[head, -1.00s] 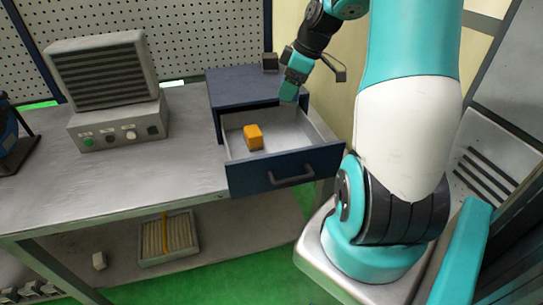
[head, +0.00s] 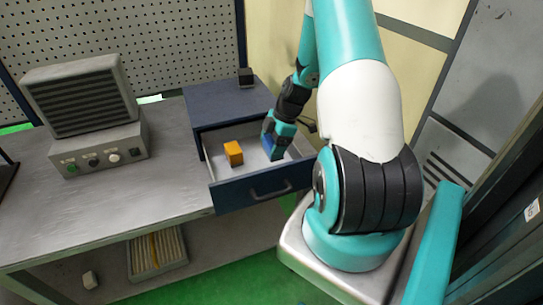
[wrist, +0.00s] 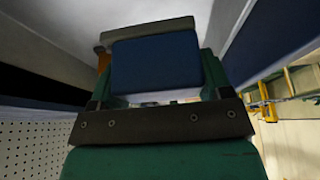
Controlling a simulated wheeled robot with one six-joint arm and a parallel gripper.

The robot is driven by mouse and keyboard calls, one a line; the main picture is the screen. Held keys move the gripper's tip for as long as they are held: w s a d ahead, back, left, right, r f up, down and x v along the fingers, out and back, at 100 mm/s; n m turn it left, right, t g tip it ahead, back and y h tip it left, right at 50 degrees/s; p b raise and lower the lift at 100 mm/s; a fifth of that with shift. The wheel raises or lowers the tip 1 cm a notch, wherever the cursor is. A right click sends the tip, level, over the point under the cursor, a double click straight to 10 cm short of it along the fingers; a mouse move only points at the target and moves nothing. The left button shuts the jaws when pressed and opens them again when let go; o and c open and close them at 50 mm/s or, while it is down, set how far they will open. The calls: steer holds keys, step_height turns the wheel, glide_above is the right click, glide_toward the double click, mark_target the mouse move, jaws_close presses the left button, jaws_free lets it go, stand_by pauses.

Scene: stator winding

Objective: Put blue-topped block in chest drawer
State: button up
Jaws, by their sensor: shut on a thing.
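My gripper (head: 270,150) is shut on the blue-topped block (wrist: 155,62), whose blue face fills the space between the fingers in the wrist view. In the head view the block (head: 272,147) shows as a small blue patch at my gripper, inside the right part of the open drawer (head: 228,197). The drawer is part of the dark blue chest (head: 215,100) on the workbench. Whether the block touches the drawer floor I cannot tell.
An orange block (head: 233,153) sits in the drawer, left of my gripper. A small dark block (head: 246,78) stands on top of the chest. A grey device with a slatted panel (head: 82,105) stands at the left of the workbench (head: 110,205).

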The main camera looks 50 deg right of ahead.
mark_target(272, 161)
steer(key=shift+f+p, duration=0.6)
steer(key=shift+f, duration=2.65)
steer(key=shift+f, duration=0.2)
steer(key=o, duration=1.2)
steer(key=shift+c, duration=0.2)
steer(key=shift+r, duration=0.15)
